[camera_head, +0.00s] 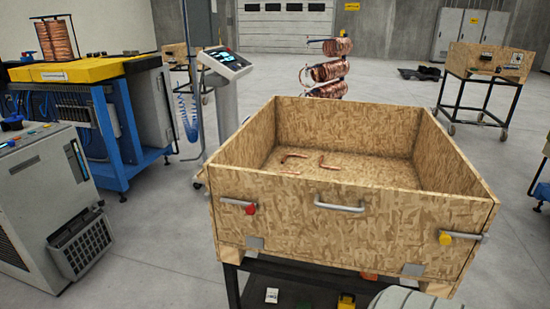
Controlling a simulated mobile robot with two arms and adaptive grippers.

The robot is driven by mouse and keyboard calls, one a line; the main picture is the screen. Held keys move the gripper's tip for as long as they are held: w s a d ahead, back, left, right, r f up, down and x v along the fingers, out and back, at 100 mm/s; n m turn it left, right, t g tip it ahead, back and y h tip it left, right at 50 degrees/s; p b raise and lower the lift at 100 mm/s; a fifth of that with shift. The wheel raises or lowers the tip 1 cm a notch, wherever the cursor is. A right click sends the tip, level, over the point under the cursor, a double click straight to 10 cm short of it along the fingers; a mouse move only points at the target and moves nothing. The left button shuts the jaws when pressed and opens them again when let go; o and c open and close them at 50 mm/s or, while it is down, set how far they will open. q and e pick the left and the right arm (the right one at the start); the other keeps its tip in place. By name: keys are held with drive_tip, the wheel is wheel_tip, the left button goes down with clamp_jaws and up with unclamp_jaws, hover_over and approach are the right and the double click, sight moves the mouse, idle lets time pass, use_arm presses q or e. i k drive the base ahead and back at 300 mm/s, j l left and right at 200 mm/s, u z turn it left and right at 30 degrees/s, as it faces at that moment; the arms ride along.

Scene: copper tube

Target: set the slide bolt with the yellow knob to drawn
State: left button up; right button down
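The slide bolt with the yellow knob (445,239) is on the right end of the front wall of a chipboard crate (350,242). Its grey bar (467,236) lies level, with the knob near its left end and its right end reaching the crate's front right corner. A second slide bolt with a red knob (251,209) is on the left end of the same wall, its knob near the bar's right end. A grey handle (339,207) is between them.
Bent copper tubes (297,157) lie in the crate. The crate stands on a dark trolley with small things on its lower shelf (300,294). A control panel (225,62) on a post stands behind left. Floor right of the crate is mostly clear.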

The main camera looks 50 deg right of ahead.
sight(445, 239)
drive_tip(key=z, duration=2.15)
